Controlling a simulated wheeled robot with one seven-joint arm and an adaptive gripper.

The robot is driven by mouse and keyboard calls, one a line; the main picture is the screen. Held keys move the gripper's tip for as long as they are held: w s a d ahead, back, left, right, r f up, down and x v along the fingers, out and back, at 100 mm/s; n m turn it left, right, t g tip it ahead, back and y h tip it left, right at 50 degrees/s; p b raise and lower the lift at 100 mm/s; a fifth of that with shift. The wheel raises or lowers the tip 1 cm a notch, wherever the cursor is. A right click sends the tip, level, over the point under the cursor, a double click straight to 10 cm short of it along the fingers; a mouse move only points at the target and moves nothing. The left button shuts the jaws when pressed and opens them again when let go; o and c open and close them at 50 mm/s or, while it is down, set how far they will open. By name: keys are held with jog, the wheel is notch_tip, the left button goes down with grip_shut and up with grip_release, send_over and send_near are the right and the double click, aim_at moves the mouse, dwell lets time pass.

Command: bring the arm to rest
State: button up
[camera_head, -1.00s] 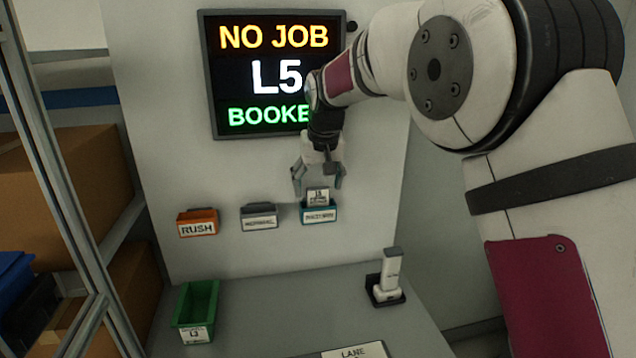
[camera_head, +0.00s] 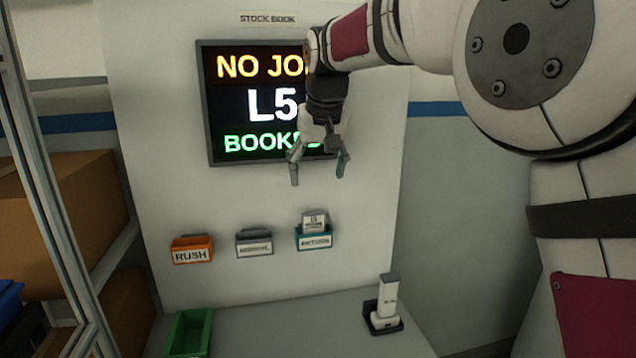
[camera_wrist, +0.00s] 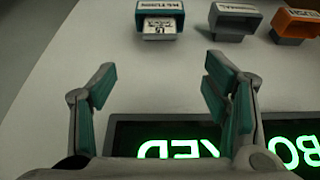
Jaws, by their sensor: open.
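My gripper (camera_head: 318,167) is open and empty in front of the lower right part of the wall screen. In the wrist view its two fingers (camera_wrist: 160,95) stand wide apart with nothing between them. My arm reaches in from the right and hides part of the screen (camera_head: 228,105), which reads "NO JO…", "L5" and "BOOKE…". Below the gripper, a teal holder (camera_head: 313,242) on the wall has a white card (camera_head: 314,221) standing in it. The gripper is clear of both.
An orange RUSH holder (camera_head: 191,252) and a grey holder (camera_head: 254,245) hang left of the teal one. A green bin (camera_head: 190,332) and a white handheld device in a dark stand (camera_head: 384,305) are on the counter. Boxes on a shelf (camera_head: 85,205) stand at left.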

jog(key=s+d+r+m, duration=0.2)
jog(key=s+d+r, duration=0.1)
jog(key=s+d, duration=1.35)
jog(key=s+d+f, duration=0.2)
jog(key=s+f, duration=0.1)
jog(key=s, duration=0.3)
jog(key=s+d+f, duration=0.2)
jog(key=s+f, duration=0.1)
jog(key=s, duration=0.4)
jog(key=s+d+f+m+t+h, duration=0.1)
jog(key=s+d+f, duration=0.2)
jog(key=s, duration=0.4)
jog(key=shift+f, duration=0.35)
